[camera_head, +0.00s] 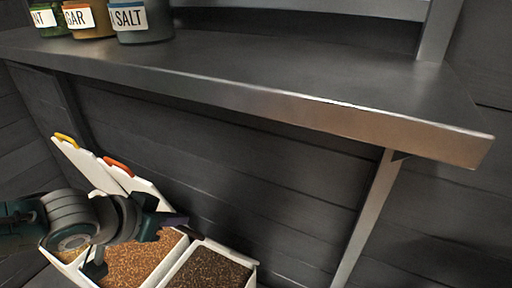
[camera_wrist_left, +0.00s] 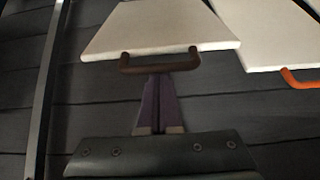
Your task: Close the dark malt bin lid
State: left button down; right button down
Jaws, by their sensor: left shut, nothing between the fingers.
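The dark malt bin (camera_head: 208,268) stands at the bottom of the head view, open at the top and holding dark brown grain. In the left wrist view a white lid (camera_wrist_left: 165,28) with a dark brown handle (camera_wrist_left: 160,63) is raised in front of the plank wall. In the head view this lid is mostly hidden or hard to make out. My left gripper (camera_head: 172,219) is above the bins. Its purple fingers (camera_wrist_left: 157,80) are shut and empty, their tips at the brown handle; I cannot tell whether they touch. My right gripper is not in view.
Beside it stand a bin of lighter brown grain (camera_head: 140,260) and a partly hidden bin of pale grain. Their lids stand open, with an orange handle (camera_head: 118,166) and a yellow handle (camera_head: 66,140). A dark shelf (camera_head: 270,70) with several labelled jars overhangs the area; a support post (camera_head: 368,215) stands right.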

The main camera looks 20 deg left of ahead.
pick_arm(q)
jog(key=s+a+f+b, duration=0.1)
jog(key=s+f+b, duration=0.8)
jog(key=s+f, duration=0.5)
jog(key=shift+s+f, duration=0.2)
jog(key=shift+f, duration=0.75)
jog(key=shift+r, duration=0.1)
notch_tip(320, 180, up, 8)
jog(key=p, duration=0.8)
